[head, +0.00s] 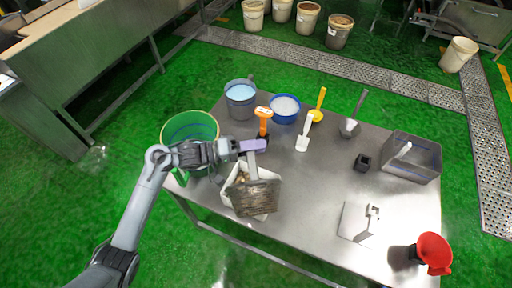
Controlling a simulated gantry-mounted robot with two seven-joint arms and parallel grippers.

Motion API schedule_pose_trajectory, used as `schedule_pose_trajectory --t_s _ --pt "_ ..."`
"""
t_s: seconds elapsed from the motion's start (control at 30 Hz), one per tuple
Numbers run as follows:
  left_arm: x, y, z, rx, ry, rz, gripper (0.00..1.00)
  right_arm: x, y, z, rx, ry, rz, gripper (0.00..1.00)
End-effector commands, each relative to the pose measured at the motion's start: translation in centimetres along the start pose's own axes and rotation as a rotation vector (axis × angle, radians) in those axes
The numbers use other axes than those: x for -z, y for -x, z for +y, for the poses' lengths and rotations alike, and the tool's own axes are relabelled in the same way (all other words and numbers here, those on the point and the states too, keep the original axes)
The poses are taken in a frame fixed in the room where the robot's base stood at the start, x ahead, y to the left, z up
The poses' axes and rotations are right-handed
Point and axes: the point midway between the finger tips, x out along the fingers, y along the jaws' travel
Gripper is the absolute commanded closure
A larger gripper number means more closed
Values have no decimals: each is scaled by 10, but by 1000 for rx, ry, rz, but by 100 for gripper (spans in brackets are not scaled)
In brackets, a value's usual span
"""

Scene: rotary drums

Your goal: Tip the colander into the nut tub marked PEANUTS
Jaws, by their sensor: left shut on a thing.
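My left gripper (250,146) comes in from the left over the near-left part of the metal table. It is shut on a grey upright handle, which leads down to a grey-brown, streaked body that I take for the colander (257,198). The colander is steeply tilted, its broad face toward the camera, over a white tub (229,181). Small tan pieces show in the tub beside the colander. The colander hides much of the tub, and I can read no marking on it. Whether they touch, I cannot tell. My right gripper is not in view.
A green bin (190,122) stands left of the table (320,185). Behind the gripper are a grey bucket (240,112), a blue bowl (271,112) and an orange-handled tool (263,115). Scoops and a grey tray (411,174) lie to the right. The table's middle is clear.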

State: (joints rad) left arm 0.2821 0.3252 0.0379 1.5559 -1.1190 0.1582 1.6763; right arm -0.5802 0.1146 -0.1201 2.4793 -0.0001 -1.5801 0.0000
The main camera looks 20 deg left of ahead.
Motion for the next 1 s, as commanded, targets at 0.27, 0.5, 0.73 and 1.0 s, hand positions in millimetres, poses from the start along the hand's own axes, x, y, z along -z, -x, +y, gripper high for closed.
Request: schedule_pose_trajectory --t_s 0.27,0.5,0.73,1.0 --pt "7 0 -3 -2 30 1 100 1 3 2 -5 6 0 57" --pt "11 0 -7 -1 56 1 100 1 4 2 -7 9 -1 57" --pt "16 0 -11 -1 81 0 100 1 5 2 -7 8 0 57" --pt "21 0 -15 -2 109 0 100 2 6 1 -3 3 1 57"
